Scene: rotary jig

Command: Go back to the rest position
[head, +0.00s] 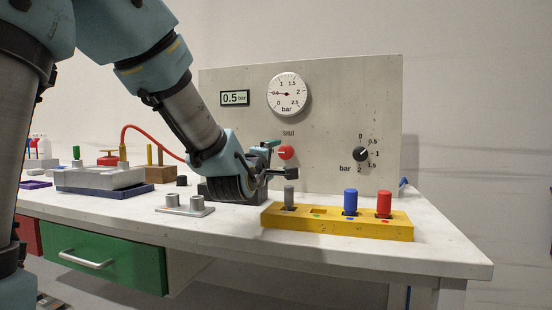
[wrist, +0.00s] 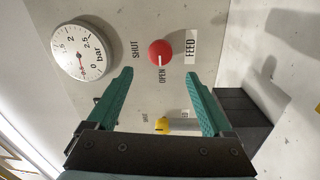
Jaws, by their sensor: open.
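My gripper (head: 282,158) is in front of the grey panel, close to the red FEED knob (head: 286,152). In the wrist view its two green fingers (wrist: 159,75) are spread apart with nothing between them. My arm reaches in from the upper left over the bench.
The panel (head: 335,95) bears a round gauge (head: 287,94), a 0.5 bar display (head: 235,97) and a black knob (head: 361,154). Below stands a yellow block (head: 340,227) with grey, blue and red pegs. A metal fixture (head: 184,206) and grey plate (head: 102,178) lie left.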

